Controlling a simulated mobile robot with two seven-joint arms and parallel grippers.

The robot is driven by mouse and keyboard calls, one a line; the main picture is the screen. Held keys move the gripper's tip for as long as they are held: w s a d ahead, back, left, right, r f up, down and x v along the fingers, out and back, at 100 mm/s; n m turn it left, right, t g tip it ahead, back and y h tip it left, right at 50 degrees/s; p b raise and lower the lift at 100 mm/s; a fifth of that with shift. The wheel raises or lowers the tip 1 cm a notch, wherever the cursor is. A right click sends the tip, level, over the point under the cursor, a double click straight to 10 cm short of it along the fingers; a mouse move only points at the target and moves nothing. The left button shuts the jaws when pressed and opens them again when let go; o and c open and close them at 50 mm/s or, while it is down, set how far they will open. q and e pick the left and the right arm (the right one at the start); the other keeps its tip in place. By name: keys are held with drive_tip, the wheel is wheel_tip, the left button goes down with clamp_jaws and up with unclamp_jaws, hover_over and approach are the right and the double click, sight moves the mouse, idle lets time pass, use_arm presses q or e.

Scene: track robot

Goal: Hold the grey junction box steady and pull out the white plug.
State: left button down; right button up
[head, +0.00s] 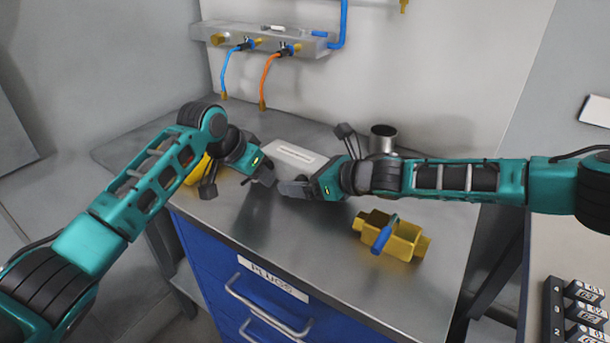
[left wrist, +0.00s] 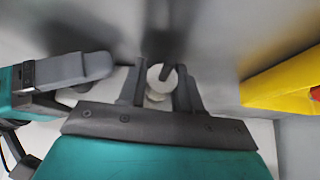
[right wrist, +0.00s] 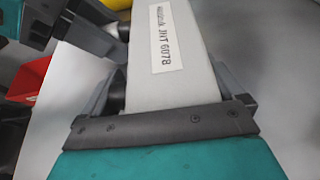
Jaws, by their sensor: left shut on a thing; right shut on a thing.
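The grey junction box (head: 289,155) lies on the steel bench top, with a white label on its upper face. My right gripper (head: 292,186) is shut on the box; in the right wrist view its fingers sit on both sides of the box (right wrist: 172,85). My left gripper (head: 265,176) is at the box's left end. In the left wrist view its fingers are closed around a pale round piece, the white plug (left wrist: 155,96). In the head view the plug is hidden by the grippers. Whether the plug is still seated in the box cannot be told.
A yellow box with a blue handle (head: 408,240) stands at the bench's front right. A metal cup (head: 383,139) is behind my right arm. A yellow object (head: 196,172) is partly behind my left arm. A manifold (head: 265,42) with blue and orange hoses hangs on the wall.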

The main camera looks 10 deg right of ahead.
sight(242, 183)
use_arm(q)
drive_tip(key=shift+s+a, duration=0.2)
drive_tip(key=shift+a, duration=0.1)
use_arm(e)
drive_tip(key=shift+d, duration=0.1)
idle(0.4)
use_arm(q)
drive_tip(key=shift+s, duration=0.1)
drive_tip(key=shift+s+a, duration=1.3)
drive_tip(key=shift+r, duration=0.1)
drive_tip(key=shift+r, duration=3.95)
use_arm(e)
drive_tip(key=o, duration=0.8)
